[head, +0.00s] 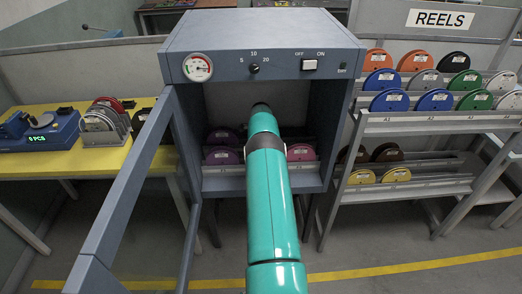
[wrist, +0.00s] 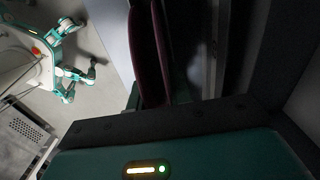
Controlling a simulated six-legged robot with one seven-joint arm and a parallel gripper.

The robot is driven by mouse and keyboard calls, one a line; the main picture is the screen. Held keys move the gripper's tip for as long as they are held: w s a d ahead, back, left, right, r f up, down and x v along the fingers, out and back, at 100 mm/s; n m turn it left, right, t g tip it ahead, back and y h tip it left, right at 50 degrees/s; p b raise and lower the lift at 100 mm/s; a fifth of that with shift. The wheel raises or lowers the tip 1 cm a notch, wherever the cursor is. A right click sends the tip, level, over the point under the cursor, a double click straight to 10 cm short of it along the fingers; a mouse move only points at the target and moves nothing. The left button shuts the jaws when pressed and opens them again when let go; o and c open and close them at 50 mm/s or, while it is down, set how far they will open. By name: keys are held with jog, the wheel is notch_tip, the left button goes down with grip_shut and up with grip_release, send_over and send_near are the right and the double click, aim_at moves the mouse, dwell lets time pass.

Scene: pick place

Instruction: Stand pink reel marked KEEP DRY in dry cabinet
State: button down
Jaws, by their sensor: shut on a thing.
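The dry cabinet (head: 263,35) stands ahead, its door (head: 125,190) swung open to the left. My teal arm reaches into it and hides the middle of its inside. A pink reel (head: 300,152) shows low inside, just right of my arm, upright and partly covered; its label is too small to read. My gripper (wrist: 158,97) is in the wrist view, shut on a reel (wrist: 148,55) seen edge-on, dark pink in the shade. The gripper is hidden in the head view. I cannot tell whether both views show the same reel.
Purple reels (head: 222,156) stand in the cabinet left of my arm. Reels in several colours fill the rack (head: 440,122) at right. A yellow table (head: 60,155) at left holds a blue device (head: 40,132) and more reels. The cabinet's side walls are close to my arm.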

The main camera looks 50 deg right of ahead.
jog(key=c, duration=0.9)
grip_release()
jog(key=shift+f, duration=0.1)
jog(key=shift+o, duration=0.2)
jog(key=shift+r, duration=4)
